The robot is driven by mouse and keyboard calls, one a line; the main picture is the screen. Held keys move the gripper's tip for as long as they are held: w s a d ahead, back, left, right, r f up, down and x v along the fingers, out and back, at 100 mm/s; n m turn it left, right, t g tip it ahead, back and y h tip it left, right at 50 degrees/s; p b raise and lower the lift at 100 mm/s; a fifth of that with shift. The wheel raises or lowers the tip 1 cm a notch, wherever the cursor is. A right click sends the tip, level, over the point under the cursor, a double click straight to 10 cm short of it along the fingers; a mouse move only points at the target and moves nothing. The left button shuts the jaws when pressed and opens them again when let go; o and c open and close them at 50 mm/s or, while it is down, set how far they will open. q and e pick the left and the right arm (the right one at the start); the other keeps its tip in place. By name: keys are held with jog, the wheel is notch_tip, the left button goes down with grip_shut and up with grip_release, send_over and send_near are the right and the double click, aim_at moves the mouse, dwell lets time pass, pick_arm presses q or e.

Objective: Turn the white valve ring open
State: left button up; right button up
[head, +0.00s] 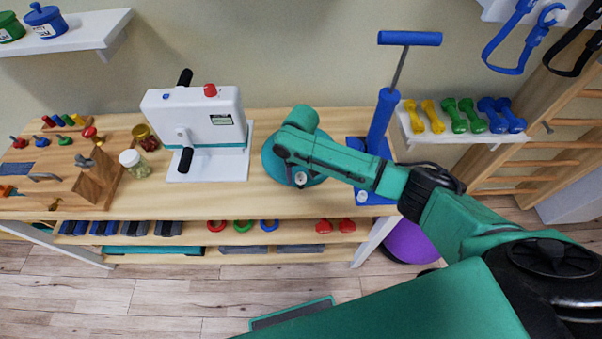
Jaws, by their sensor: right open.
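A teal round disc (268,163) lies on the wooden bench top, partly hidden under my right gripper. A small white round piece, which looks like the white valve ring (300,178), shows near the disc's front edge. It is small, and I cannot tell how far it is turned. My right gripper (289,168) is open above the disc, with its dark fingers close to the white piece. I cannot tell whether they touch it. My left gripper is not in view.
A white crank machine (215,106) stands left of the disc, and a blue hand pump (381,121) stands close on its right. Jars (134,164) and a wooden peg board (88,180) are at the left. Dumbbells (460,115) sit on a shelf at the right.

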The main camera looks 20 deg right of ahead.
grip_shut()
dwell(0.3)
jog(key=shift+r+n+p, duration=0.1)
jog(key=shift+n+p, duration=0.4)
jog(key=shift+n, duration=0.1)
jog(key=shift+n+p, duration=0.6)
jog(key=shift+n, duration=0.5)
jog(key=n+p, duration=0.1)
jog(key=n, duration=0.3)
jog(key=shift+d, duration=0.1)
jog(key=shift+w, duration=0.1)
